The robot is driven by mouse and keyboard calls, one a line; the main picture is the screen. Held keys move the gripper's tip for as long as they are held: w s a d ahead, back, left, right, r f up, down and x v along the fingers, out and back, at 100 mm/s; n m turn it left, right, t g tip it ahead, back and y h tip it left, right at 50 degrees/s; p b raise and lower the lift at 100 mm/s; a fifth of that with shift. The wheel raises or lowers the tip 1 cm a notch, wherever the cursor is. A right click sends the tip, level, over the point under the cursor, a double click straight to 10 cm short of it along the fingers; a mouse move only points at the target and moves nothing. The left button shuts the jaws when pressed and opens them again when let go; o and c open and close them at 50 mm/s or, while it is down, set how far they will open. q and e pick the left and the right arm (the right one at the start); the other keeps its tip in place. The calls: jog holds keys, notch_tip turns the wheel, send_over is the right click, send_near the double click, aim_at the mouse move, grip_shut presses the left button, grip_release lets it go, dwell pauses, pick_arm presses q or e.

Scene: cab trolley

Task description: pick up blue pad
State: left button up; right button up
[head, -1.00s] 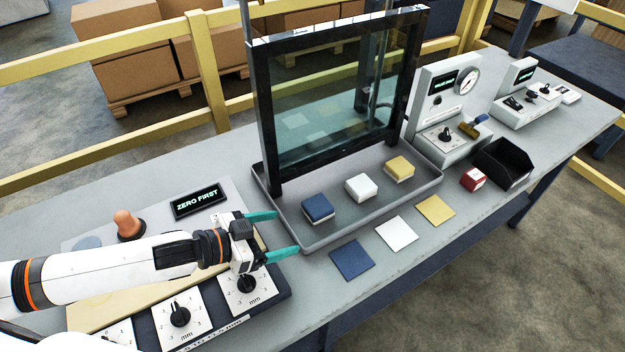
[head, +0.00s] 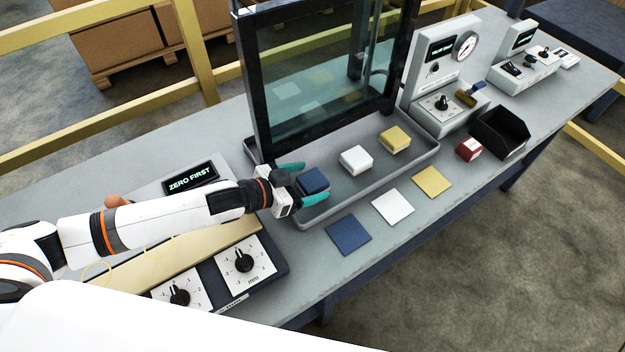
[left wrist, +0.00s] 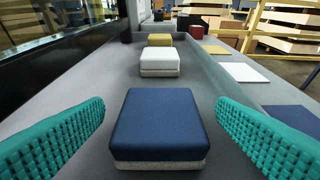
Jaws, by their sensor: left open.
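The blue pad (head: 313,180) is a small block with a blue top and a pale base. It sits in the grey tray (head: 412,160) at its left end. In the left wrist view the blue pad (left wrist: 160,125) lies in front of me, between two teal fingers. My left gripper (head: 306,183) is open, with one finger on either side of the pad; in the left wrist view the gripper (left wrist: 160,140) shows gaps between both fingers and the pad. My right gripper is not in view.
A white pad (head: 356,159) and a yellow pad (head: 395,138) sit farther along the tray. A dark-framed glass panel (head: 325,90) stands behind them. Blue (head: 348,235), white (head: 393,206) and yellow (head: 432,181) squares lie on the bench in front. A black bin (head: 500,132) stands right.

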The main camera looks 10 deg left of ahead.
pick_arm(q)
jog(key=shift+x, duration=1.15)
jog(key=shift+a, duration=0.1)
